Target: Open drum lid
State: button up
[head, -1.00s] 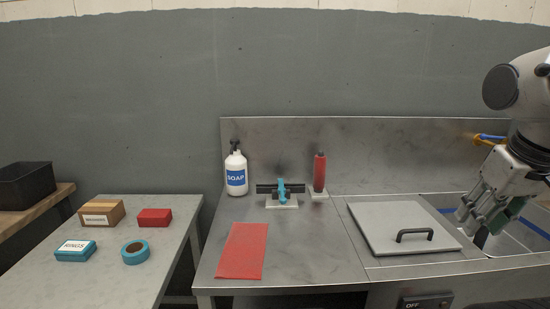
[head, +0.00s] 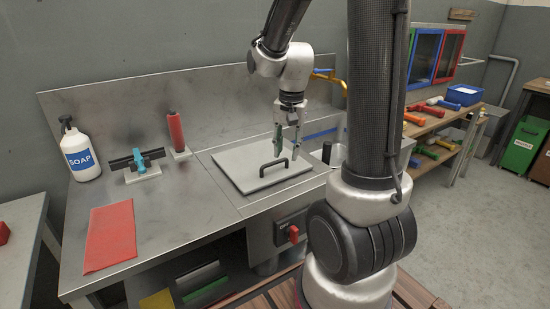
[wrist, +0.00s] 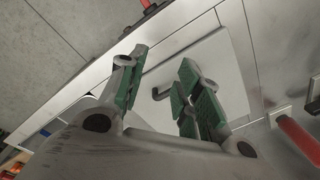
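The lid (head: 240,160) is a flat light-grey square panel lying closed on the steel bench. A black bar handle (head: 272,166) stands up near its front edge. My gripper (head: 288,146) hangs above the lid, pointing down, close to the handle. In the wrist view my gripper (wrist: 165,88) is open, with its green-padded fingers apart and nothing between them. The gripper appears to be clear of the handle.
A soap bottle (head: 80,150), a blue-handled device (head: 140,164) and a red cylinder (head: 176,131) stand left of the lid. A red mat (head: 110,234) lies at the bench's left. A yellow-and-blue tap (head: 328,76) is behind the gripper. A red knob (head: 293,234) is on the bench front.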

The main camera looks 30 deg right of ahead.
aim_at(276, 162)
jog(key=w+m+t, duration=0.2)
jog(key=w+m, duration=0.4)
jog(key=m, duration=0.2)
jog(key=x, duration=0.7)
jog(key=shift+d+f, duration=0.3)
jog(key=shift+d, duration=0.1)
grip_shut()
